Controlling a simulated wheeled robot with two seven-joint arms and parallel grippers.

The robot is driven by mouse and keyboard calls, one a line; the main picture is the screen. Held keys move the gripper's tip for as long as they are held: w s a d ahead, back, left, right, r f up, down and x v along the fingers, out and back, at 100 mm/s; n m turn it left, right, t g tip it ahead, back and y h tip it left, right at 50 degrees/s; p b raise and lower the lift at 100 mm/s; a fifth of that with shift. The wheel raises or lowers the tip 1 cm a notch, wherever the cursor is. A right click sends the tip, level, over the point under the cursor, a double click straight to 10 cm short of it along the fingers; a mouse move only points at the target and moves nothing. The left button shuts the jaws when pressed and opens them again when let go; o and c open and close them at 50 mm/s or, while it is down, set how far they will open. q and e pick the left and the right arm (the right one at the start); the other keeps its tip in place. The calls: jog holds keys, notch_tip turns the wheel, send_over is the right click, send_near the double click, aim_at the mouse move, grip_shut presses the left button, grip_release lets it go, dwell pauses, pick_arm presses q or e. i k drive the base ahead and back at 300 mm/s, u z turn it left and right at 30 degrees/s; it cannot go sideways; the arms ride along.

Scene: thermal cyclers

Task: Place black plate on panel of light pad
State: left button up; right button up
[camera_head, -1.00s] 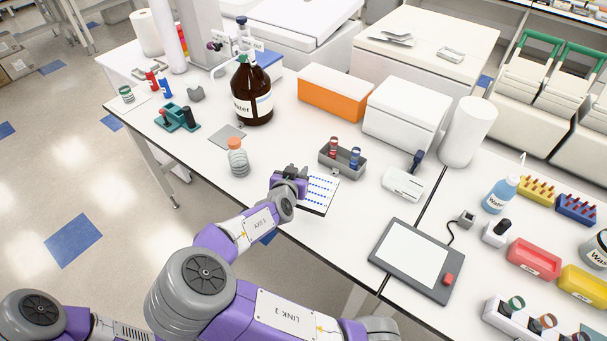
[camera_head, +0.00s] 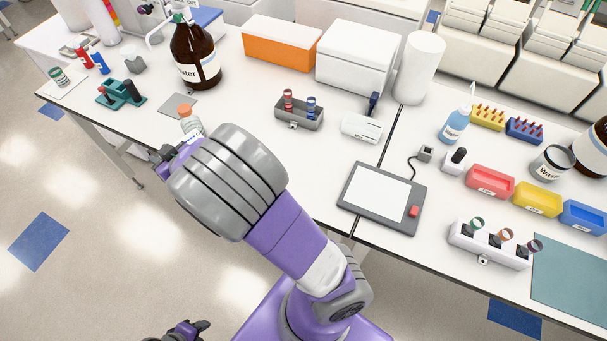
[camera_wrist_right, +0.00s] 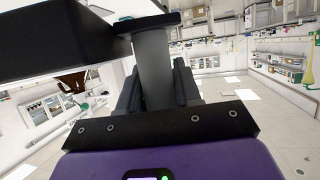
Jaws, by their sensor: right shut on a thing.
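The light pad (camera_head: 349,209) lies flat on the table right of centre, a dark grey slab with a bare white panel (camera_head: 378,193) and a red button. My right gripper (camera_head: 165,155) is left of the pad, near the table's front edge, mostly hidden behind its own wrist. In the head view the plate is almost wholly hidden by my arm. My left gripper (camera_head: 188,330) is low at the bottom edge, away from the table; its jaws are unclear.
An orange-capped bottle (camera_head: 189,120) stands close to my right gripper. A grey tube rack (camera_head: 299,115) and a white device (camera_head: 362,127) stand behind the pad. A white tube holder (camera_head: 489,245) and colored bins (camera_head: 490,182) stand to its right.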

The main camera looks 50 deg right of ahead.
aim_at(378, 192)
jog(key=u, duration=0.15)
jog(key=k, duration=0.95)
jog(key=z, duration=1.05)
jog(key=i, duration=0.5)
jog(key=z, duration=0.05)
